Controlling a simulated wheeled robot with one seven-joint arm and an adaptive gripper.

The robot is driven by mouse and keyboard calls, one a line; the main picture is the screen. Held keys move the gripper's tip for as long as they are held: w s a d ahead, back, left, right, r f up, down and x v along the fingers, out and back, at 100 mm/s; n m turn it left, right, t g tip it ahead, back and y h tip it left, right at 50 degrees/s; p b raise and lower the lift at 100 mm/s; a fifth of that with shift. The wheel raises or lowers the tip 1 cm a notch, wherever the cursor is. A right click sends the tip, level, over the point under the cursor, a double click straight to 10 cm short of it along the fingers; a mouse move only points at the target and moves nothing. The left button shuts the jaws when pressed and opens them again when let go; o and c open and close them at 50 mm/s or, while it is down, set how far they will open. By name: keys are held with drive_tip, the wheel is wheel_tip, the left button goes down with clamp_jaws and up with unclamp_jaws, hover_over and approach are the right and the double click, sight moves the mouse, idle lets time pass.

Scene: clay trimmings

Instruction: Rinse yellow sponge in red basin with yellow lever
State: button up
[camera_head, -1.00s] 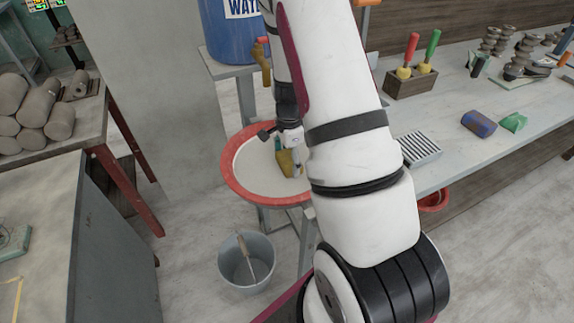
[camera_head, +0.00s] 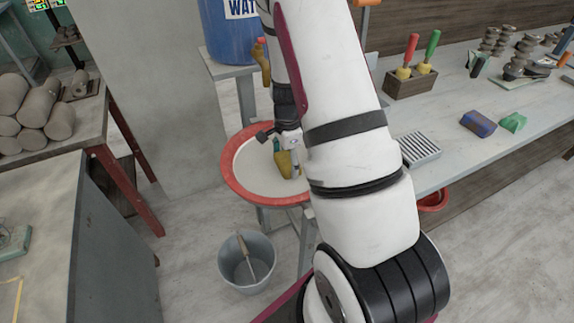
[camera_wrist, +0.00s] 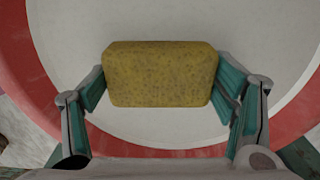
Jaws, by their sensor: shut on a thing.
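The yellow sponge (camera_wrist: 160,75) is between the two fingers of my gripper (camera_wrist: 160,88) in the wrist view, with a finger against each end. In the head view the sponge (camera_head: 284,166) shows below my gripper (camera_head: 287,155), over the red basin. The red basin (camera_head: 230,176) has a red rim and a pale inside, and the rim also shows in the wrist view (camera_wrist: 40,65). I cannot tell whether the sponge touches the basin's contents. A yellow-brown lever with a red top (camera_head: 264,65) hangs at the blue water barrel (camera_head: 226,30). My arm hides the basin's right side.
A grey bucket with a tool in it (camera_head: 246,262) stands on the floor below the basin. The workbench (camera_head: 455,150) at right holds a blue sponge (camera_head: 478,124), a green block (camera_head: 513,122) and a tool holder (camera_head: 410,82). Clay rolls (camera_head: 40,105) lie on a left table.

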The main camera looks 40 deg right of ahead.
sight(289, 158)
drive_tip(key=shift+w+d, duration=0.1)
drive_tip(key=shift+d, duration=0.2)
drive_tip(key=shift+r+p, duration=2.45)
drive_tip(key=shift+r, duration=2.1)
